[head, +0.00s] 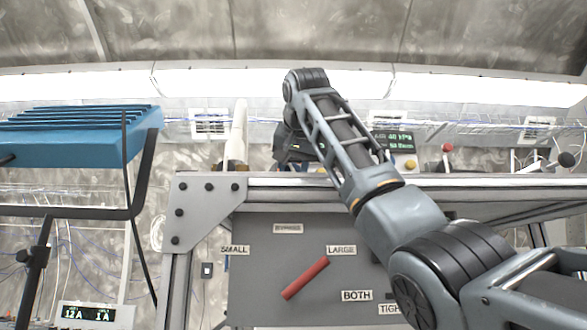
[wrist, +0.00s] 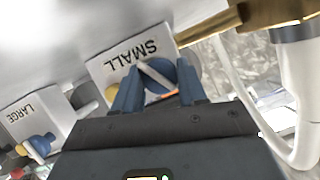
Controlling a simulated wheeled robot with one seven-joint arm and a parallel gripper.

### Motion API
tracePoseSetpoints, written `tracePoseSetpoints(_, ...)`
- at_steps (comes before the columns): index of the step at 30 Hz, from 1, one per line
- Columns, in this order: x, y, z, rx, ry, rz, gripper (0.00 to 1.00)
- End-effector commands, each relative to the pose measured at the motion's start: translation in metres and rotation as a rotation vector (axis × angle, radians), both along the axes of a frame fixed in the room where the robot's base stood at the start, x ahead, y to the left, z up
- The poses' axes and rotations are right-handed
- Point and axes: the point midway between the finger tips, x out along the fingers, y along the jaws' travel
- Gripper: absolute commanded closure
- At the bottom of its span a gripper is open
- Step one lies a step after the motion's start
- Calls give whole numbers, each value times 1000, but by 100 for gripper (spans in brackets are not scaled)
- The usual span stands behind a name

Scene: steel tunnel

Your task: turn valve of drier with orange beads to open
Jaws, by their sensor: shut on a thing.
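In the wrist view, my gripper (wrist: 157,82) has its two blue fingers shut on a round blue valve knob (wrist: 158,74) with a pale bar across it. The knob sits at a white block labelled SMALL (wrist: 132,56), and the fingers partly cover it. A bit of orange shows just below the knob, too small to tell what it is. Another white block, labelled LARGE (wrist: 28,112), has its own blue knob (wrist: 38,145) at the lower left. Orange beads cannot be made out clearly. In the head view, my arm hides the fingertips and the knob.
A brass pipe (wrist: 225,30) and a pale curved tube (wrist: 305,110) lie close right of my fingers. In the head view, a grey panel (head: 250,300) carries a slanted red lever (head: 305,278) and several labels. A blue slatted unit (head: 70,140) stands at left.

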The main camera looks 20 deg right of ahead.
Motion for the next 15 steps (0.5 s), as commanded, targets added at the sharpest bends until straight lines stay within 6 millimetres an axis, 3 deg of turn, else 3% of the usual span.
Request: tracePoseSetpoints(15, 1, 2, -1, -470, 154, -1, 89)
